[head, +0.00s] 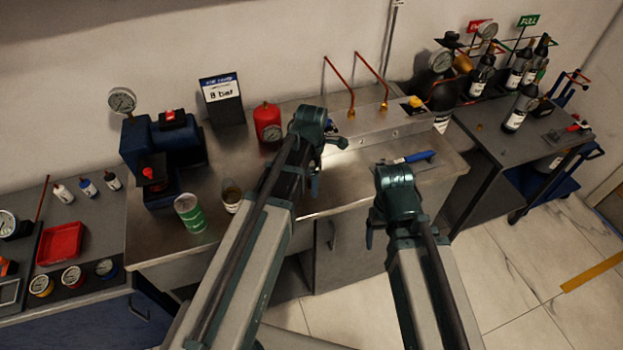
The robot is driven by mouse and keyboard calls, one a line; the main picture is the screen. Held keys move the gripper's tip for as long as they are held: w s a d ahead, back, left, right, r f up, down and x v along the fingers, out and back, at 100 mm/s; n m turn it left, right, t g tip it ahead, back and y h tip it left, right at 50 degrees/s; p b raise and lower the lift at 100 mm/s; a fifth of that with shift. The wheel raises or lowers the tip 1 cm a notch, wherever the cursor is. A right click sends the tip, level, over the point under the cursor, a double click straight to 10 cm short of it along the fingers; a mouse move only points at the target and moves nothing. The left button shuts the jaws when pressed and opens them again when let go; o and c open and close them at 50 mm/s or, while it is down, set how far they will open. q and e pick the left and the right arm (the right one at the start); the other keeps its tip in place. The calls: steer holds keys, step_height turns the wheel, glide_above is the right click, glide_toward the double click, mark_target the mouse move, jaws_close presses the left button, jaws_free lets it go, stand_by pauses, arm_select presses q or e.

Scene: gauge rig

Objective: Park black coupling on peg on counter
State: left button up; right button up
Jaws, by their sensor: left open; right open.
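My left gripper (326,160) is open over the front of the steel counter (370,178), its fingers partly hidden by its own wrist. My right gripper (384,222) is open, lower and to the right, in front of the counter's edge; its fingers are mostly hidden. I cannot pick out the black coupling or its peg with certainty. A small yellow and black part (414,103) sits at that block's right end.
A blue-handled tool (414,157) lies on the counter. A side table (500,145) with several bottles is at right.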

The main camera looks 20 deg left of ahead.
arm_select(q)
steer(key=shift+r, duration=0.1)
step_height(320, 180, up, 14)
steer(key=p, duration=1.4)
steer(key=shift+f, duration=0.25)
steer(key=s+d+f+m+b, duration=0.1)
steer(key=s+d+m, duration=0.2)
steer(key=m, duration=0.6)
steer(key=s+d+f+m+b, duration=0.2)
steer(key=s+d+m, duration=0.2)
steer(key=m, duration=0.5)
steer(key=s+d+f+m+y+b, duration=0.1)
steer(key=s+d+m+b, duration=0.1)
steer(key=s+m, duration=0.5)
steer(key=shift+s+d+f+m, duration=0.15)
steer(key=shift+d+f+m, duration=0.2)
steer(key=shift+d+m, duration=0.6)
steer(key=shift+a, duration=0.2)
